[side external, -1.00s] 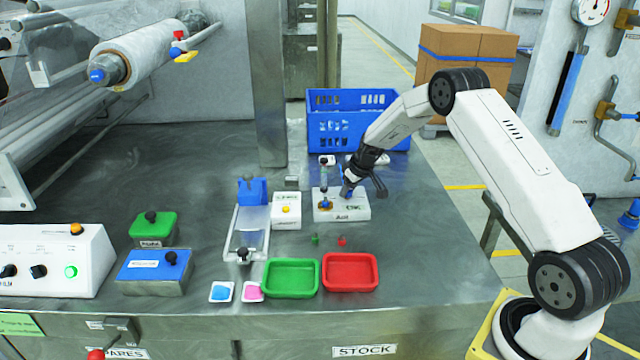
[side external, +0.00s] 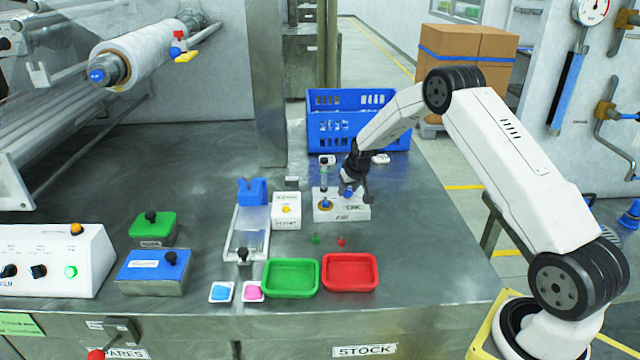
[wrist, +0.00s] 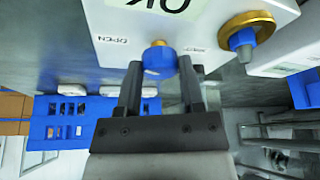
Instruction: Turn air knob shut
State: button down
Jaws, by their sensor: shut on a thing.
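The blue air knob (wrist: 160,62), with a small brass tip, is on this box between an OPEN label and another small label I cannot read. My gripper (wrist: 160,70) is shut on this knob, with one finger on each side. In the side view my gripper (side external: 352,190) is over the box's right part and largely hides the knob. A second blue knob on a brass disc (wrist: 247,30) is on the same box.
A blue crate (side external: 335,130) stands behind the box. A small white box with a yellow button (side external: 286,212) is close to its left. Green (side external: 291,291) and red (side external: 350,286) trays lie in front. The bench to the right is mostly clear.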

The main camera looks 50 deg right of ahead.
jog(key=shift+w+a+m+g+h, duration=0.1)
jog(key=shift+m+g+h, duration=0.3)
jog(key=shift+m, duration=0.95)
jog(key=shift+a+m+g+h, duration=0.15)
jog(key=shift+m+h, duration=0.35)
jog(key=shift+m, duration=0.85)
jog(key=m, duration=0.2)
jog(key=m+g+h, duration=0.1)
jog(key=m, duration=0.1)
jog(key=shift+w+m+g, duration=0.15)
jog(key=shift+m+g, duration=0.1)
jog(key=shift+m, duration=0.15)
jog(key=m+g, duration=0.2)
jog(key=m, duration=0.3)
jog(key=shift+w, duration=0.15)
jog(key=m+g, duration=0.1)
jog(key=m, duration=0.4)
jog(key=shift+w+g+y, duration=0.1)
jog(key=shift+g+y, duration=0.3)
jog(key=shift+c, duration=1.1)
grip_release()
jog(key=shift+r, duration=0.1)
